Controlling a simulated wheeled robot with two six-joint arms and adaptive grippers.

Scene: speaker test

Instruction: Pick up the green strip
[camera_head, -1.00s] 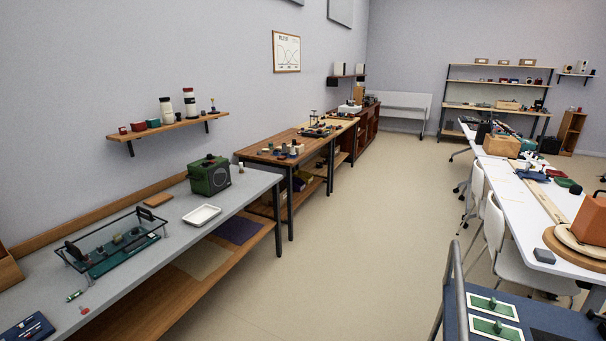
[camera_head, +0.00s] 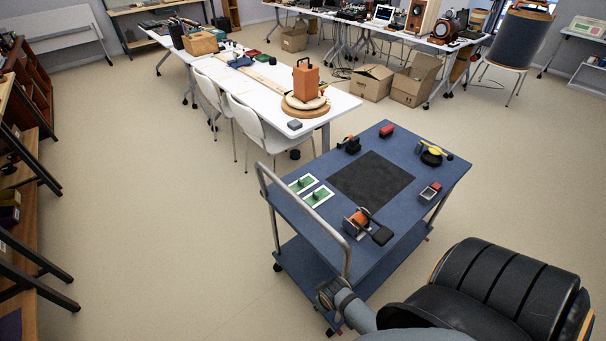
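No loose green strip is clearly visible now. The only green pieces near me are two small green items on white-edged cards, the far one (camera_head: 303,184) and the near one (camera_head: 317,196). They lie side by side at the left end of the blue cart (camera_head: 352,213). I cannot tell whether either is the strip. Neither of my grippers is in view. A grey link at the bottom middle looks like part of my arm.
The cart has a raised grey handle (camera_head: 308,226) on its left, a dark mat (camera_head: 371,178) and several small tools. A black padded chair (camera_head: 490,292) is at the lower right. A white table (camera_head: 255,85) with chairs stands behind. Floor (camera_head: 160,220) is open at left.

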